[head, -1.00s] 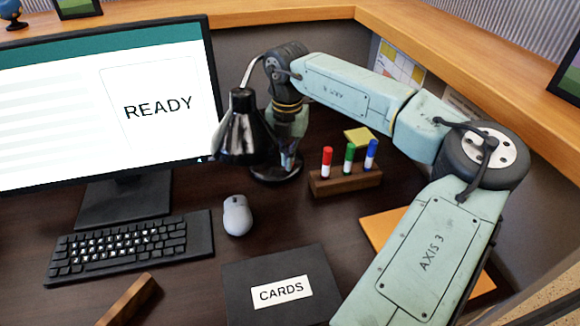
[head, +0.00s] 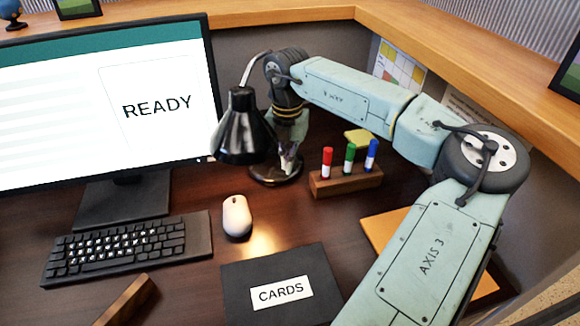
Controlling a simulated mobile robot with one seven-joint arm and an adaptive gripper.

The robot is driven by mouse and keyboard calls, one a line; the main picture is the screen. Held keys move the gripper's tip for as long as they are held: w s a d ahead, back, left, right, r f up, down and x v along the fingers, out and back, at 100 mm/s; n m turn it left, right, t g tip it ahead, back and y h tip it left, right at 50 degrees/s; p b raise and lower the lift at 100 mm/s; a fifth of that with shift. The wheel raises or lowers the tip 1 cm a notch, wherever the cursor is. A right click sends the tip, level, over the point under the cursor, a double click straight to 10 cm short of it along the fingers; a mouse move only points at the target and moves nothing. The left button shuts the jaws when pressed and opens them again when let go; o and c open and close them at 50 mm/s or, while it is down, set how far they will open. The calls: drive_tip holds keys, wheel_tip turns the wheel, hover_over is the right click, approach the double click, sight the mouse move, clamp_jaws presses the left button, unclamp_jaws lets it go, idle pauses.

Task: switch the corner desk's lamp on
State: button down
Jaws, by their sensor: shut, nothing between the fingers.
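The black desk lamp (head: 243,128) stands on the corner desk (head: 195,262), in front of the monitor's right edge. Its shade points down, and warm light falls on the desktop and the mouse below it. Its round base (head: 262,177) is partly hidden by the shade and my gripper. My gripper (head: 289,166) points down at the right part of the base, with its fingers shut and nothing held. It seems to touch the base or hover just above it; I cannot tell which. Any switch there is hidden.
A wooden holder with markers (head: 345,183) stands close to the right of the lamp. The monitor (head: 105,100) is on the left, with a keyboard (head: 128,246) and mouse (head: 237,216) in front. A black CARDS box (head: 235,290) lies at the front.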

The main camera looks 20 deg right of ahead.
drive_tip(key=shift+r+p, duration=1.85)
drive_tip(key=shift+r, duration=1.55)
